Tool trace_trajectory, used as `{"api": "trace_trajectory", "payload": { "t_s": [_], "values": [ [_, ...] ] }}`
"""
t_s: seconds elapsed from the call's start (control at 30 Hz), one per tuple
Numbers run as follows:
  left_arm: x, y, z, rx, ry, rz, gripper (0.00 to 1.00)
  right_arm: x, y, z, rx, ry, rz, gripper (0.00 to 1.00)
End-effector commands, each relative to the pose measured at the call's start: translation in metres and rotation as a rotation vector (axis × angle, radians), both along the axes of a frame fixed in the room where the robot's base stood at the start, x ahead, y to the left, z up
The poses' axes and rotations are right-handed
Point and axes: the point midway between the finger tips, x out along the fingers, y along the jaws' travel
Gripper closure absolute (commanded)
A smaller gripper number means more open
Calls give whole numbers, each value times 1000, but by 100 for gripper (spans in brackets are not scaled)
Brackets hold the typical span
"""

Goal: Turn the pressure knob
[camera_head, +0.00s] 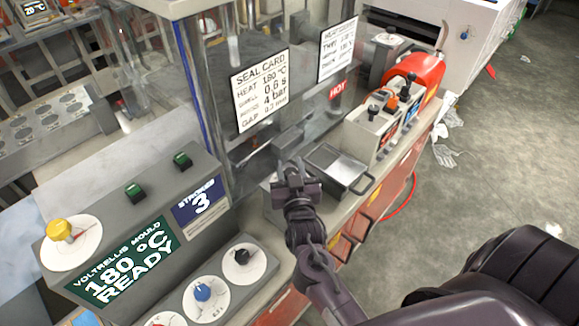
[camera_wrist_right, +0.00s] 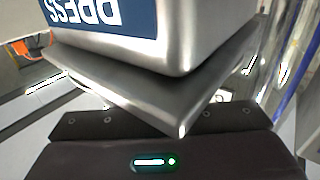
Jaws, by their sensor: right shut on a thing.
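The grey control console at lower left carries several dial knobs: a yellow knob (camera_head: 62,230), a blue knob (camera_head: 203,292), a black knob (camera_head: 242,256) and one cut off at the bottom edge. Their labels are too small to read, so I cannot tell which is the pressure knob. My right gripper (camera_head: 297,178) is right of the console, beside the press window, apart from these knobs. In the right wrist view, a metal plate (camera_wrist_right: 150,95) lies against the dark jaws, below a metal block with a blue "PRESS" label (camera_wrist_right: 95,14). The jaws are shut; their contact is hidden. My left gripper is out of view.
A metal tray (camera_head: 338,168) sits just right of the gripper. A seal card (camera_head: 260,88) and a red "HOT" label (camera_head: 338,90) are on the clear guard. A green screen (camera_head: 122,262) reads 180 °C READY. A small control box (camera_head: 372,130) stands beyond the tray.

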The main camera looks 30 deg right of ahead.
Motion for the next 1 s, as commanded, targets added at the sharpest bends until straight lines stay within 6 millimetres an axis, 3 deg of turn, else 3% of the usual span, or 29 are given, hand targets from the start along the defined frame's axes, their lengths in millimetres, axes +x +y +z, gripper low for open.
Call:
{"api": "trace_trajectory", "payload": {
  "t_s": [0.33, 0.37, 0.53, 0.83, 1.0],
  "values": [
    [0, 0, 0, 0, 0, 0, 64, 0, 0, 1, -1, -3, -2, 89],
    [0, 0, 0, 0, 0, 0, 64, 0, 0, 1, -1, -3, -2, 65],
    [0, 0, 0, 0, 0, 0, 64, 0, 0, 1, -1, -3, -2, 45],
    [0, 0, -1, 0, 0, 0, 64, -2, 1, 0, 0, -1, -1, 45],
    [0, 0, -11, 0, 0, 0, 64, -21, 7, -4, 2, -1, -1, 45]
  ]
}}
